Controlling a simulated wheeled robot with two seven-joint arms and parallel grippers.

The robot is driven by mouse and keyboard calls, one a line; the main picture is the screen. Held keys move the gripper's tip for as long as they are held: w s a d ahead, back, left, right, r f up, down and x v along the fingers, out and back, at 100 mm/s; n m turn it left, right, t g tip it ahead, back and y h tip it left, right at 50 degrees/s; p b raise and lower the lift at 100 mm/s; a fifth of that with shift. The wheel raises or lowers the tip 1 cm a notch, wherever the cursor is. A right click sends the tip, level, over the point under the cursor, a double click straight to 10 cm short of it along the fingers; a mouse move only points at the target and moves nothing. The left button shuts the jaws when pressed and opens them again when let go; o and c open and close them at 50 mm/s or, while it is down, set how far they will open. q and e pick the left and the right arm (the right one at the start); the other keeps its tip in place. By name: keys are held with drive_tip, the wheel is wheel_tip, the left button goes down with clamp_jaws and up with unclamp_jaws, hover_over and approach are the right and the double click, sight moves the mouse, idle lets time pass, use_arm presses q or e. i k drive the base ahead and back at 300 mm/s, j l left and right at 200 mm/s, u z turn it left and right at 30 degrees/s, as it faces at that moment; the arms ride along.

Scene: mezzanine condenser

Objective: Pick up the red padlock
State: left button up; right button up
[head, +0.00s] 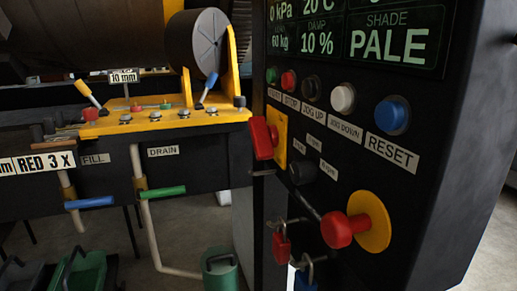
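The red padlock (281,249) hangs by its shackle low on the left side of the black control panel (440,215) in the head view. It looks upright, and its shackle passes near a thin metal piece that I cannot make out clearly. A blue padlock (304,281) hangs just below and to the right of it, partly cut off by the bottom edge. Neither of my grippers shows in the head view.
A red mushroom button (345,228) on a yellow disc juts out right of the padlocks. A red switch handle (263,138) sticks out above them. Left stand a yellow-topped bench (150,121), pipes with blue and green valve handles, and a green bucket (220,270).

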sight(281, 243)
drive_tip(key=j+z, duration=0.1)
drive_tip(key=j, duration=0.45)
drive_tip(key=j+z, duration=0.15)
drive_tip(key=j, duration=0.4)
drive_tip(key=j+z, duration=0.1)
drive_tip(key=j, duration=0.45)
drive_tip(key=j+z, duration=0.1)
drive_tip(key=j, duration=0.45)
drive_tip(key=k+j+z, duration=0.15)
drive_tip(key=j, duration=0.4)
drive_tip(key=j+z, duration=0.1)
drive_tip(key=j, duration=0.45)
drive_tip(key=k+j+z, duration=0.15)
drive_tip(key=j, duration=0.4)
